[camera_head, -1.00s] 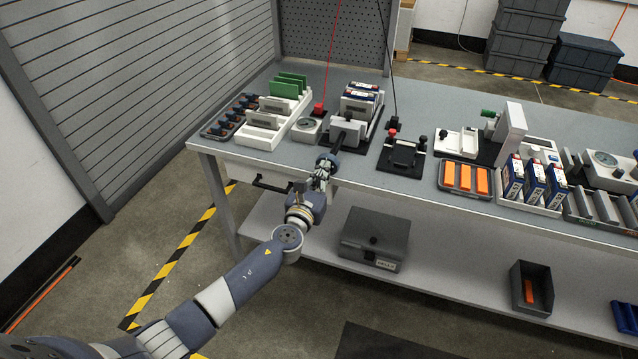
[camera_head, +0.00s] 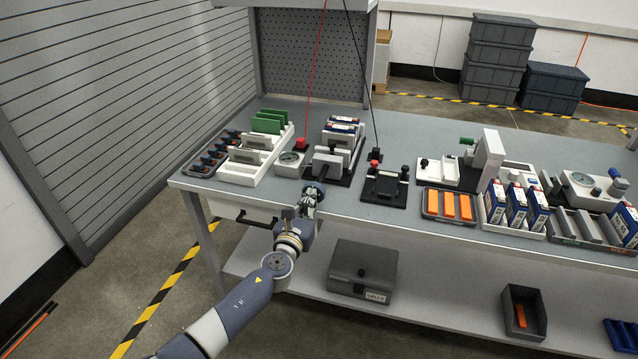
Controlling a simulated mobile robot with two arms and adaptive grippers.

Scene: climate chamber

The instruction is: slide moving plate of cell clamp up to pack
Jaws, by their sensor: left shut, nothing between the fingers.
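The cell clamp (camera_head: 357,163) stands near the front edge of the bench, left of the middle. Its pack (camera_head: 343,130) of blue-and-white cells is at the back, with pale plates between. The grey moving plate (camera_head: 327,161) is in front of the pack, with a dark knob facing me. Some space seems to show between plate and pack, but I cannot tell its exact size. My left gripper (camera_head: 314,188) is shut and empty, at the bench edge just in front of the knob. I cannot tell whether it touches the knob. My right gripper is out of view.
A black fixture (camera_head: 385,187) with a red knob is close on the right. An orange-block tray (camera_head: 431,204) lies farther right.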

